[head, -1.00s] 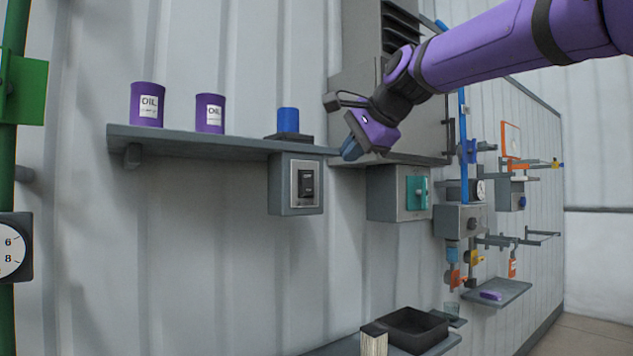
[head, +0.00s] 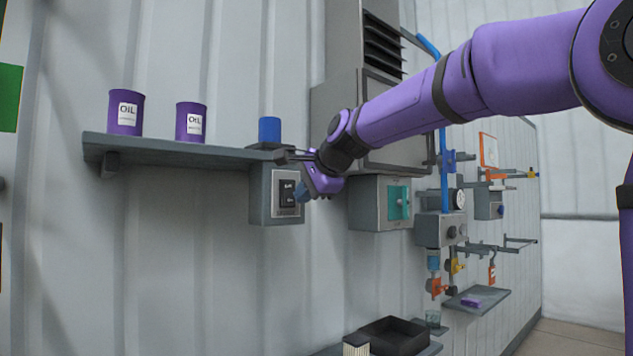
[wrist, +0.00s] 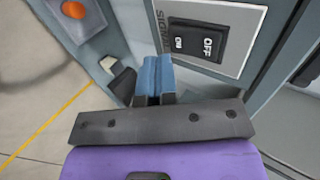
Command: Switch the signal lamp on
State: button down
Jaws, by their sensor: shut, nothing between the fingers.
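The signal switch (head: 288,193) is a black rocker in a light plate on the front of a grey box (head: 261,205). In the wrist view the rocker (wrist: 198,42) has ON and OFF lettering, and the plate carries a partly hidden "SIGN" label. A blue cylinder (head: 269,130), which looks like the signal lamp, stands on a dark base above the box; I see no clear glow. My gripper (head: 300,192) is shut and empty, just in front of the switch. Its blue fingertips (wrist: 153,75) show beside the ON end; whether they touch is unclear.
Two purple oil cans (head: 126,113) stand on the wall shelf (head: 180,150). To the right are a grey box with a teal switch (head: 398,203) and a large grey cabinet (head: 340,90). A black tray (head: 394,335) lies below. The wrist view also shows an orange button (wrist: 75,9).

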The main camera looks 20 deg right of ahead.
aim_at(289, 197)
jog(key=shift+w+a+f, duration=0.1)
jog(key=shift+w+a, duration=0.15)
jog(key=shift+w, duration=0.45)
jog(key=shift+w+a+f, duration=0.1)
jog(key=shift+w+a, duration=0.15)
jog(key=shift+w, duration=0.45)
jog(key=shift+w+a+f, duration=0.1)
jog(key=shift+w+f, duration=0.05)
jog(key=shift+w, duration=0.1)
jog(key=shift+r, duration=1)
jog(key=shift+s+f, duration=0.1)
jog(key=shift+f, duration=0.05)
